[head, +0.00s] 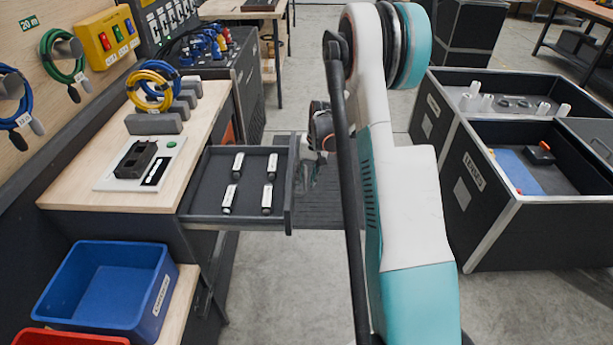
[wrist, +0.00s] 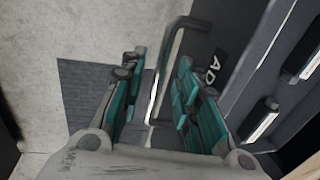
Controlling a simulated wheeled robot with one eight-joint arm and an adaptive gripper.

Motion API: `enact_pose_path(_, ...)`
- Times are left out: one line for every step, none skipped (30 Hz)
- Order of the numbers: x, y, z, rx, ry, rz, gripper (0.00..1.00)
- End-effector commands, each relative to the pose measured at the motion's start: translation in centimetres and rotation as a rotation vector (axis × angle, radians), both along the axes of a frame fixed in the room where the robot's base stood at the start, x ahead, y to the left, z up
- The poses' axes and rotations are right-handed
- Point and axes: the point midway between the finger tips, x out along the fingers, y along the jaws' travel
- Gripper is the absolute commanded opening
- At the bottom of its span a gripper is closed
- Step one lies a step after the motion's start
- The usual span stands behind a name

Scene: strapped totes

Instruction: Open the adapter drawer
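The adapter drawer (head: 205,208) is pulled out from the wooden workbench in the head view, with its inside showing. Several small white-and-black adapters (head: 230,198) lie on its dark floor. My gripper (head: 308,178) is just right of the drawer's front panel (head: 290,190), partly hidden by my arm. In the wrist view, my gripper's teal fingers (wrist: 158,85) stand apart on either side of the drawer's grey bar handle (wrist: 174,42). Gaps show between handle and fingers. Part of a white label (wrist: 214,66) reading "AD" shows on the drawer front.
A blue bin (head: 105,290) and a red bin (head: 70,338) sit on a lower shelf at the left. Black totes (head: 490,235) stand at the right.

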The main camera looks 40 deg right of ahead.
Motion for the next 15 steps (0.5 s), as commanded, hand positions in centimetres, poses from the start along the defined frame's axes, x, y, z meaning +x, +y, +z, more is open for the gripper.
enact_pose_path(0.0, 0.0, 0.0, 0.000, 0.000, 0.000, 0.30)
enact_pose_path(0.0, 0.0, 0.0, 0.000, 0.000, 0.000, 0.30)
enact_pose_path(0.0, 0.0, 0.0, 0.000, 0.000, 0.000, 0.30)
enact_pose_path(0.0, 0.0, 0.0, 0.000, 0.000, 0.000, 0.30)
enact_pose_path(0.0, 0.0, 0.0, 0.000, 0.000, 0.000, 0.30)
enact_pose_path(0.0, 0.0, 0.0, 0.000, 0.000, 0.000, 0.30)
enact_pose_path(0.0, 0.0, 0.1, 0.000, 0.000, 0.000, 0.30)
enact_pose_path(0.0, 0.0, 0.2, 0.000, 0.000, 0.000, 0.30)
enact_pose_path(0.0, -0.1, 0.5, 0.000, 0.000, 0.000, 0.30)
enact_pose_path(-0.1, -0.1, 0.7, 0.000, 0.000, 0.000, 0.30)
enact_pose_path(-0.1, -0.1, 1.0, 0.000, 0.000, -0.001, 0.30)
enact_pose_path(-0.2, -0.2, 1.6, 0.000, 0.000, -0.001, 0.30)
enact_pose_path(-0.2, -0.3, 2.1, 0.000, 0.000, -0.001, 0.30)
enact_pose_path(-0.3, -0.4, 2.6, 0.000, 0.000, -0.001, 0.30)
enact_pose_path(-0.4, -0.5, 3.3, 0.000, 0.000, -0.001, 0.30)
